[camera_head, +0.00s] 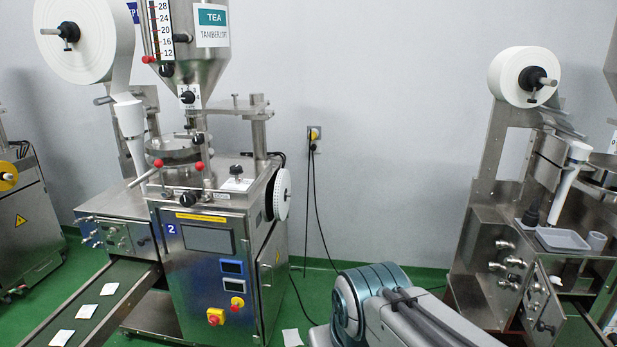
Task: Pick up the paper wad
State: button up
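A small white paper piece (292,337) lies on the green floor at the bottom edge of the head view, between the middle machine and my arm. It looks pale and is partly cut by the frame edge, so I cannot tell whether it is a crumpled wad or a flat sheet. My arm's grey links stand at the bottom centre right, just right of the paper. My gripper is out of the picture, so its opening and contents are hidden.
The middle tea-packing machine (212,262) stands left of centre, with a conveyor (118,318) carrying flat white teabags (62,338). Another packer (486,235) at right bears a grey tray (562,240) and a cup (596,241). Black cables (314,190) hang down the wall.

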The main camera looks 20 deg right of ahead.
aim_at(554, 280)
jog(key=z, duration=0.4)
jog(key=i, duration=1.55)
jog(key=z, duration=1.35)
jog(key=i, duration=0.85)
jog(key=z, duration=1.4)
jog(key=i, duration=0.45)
jog(key=z, duration=0.25)
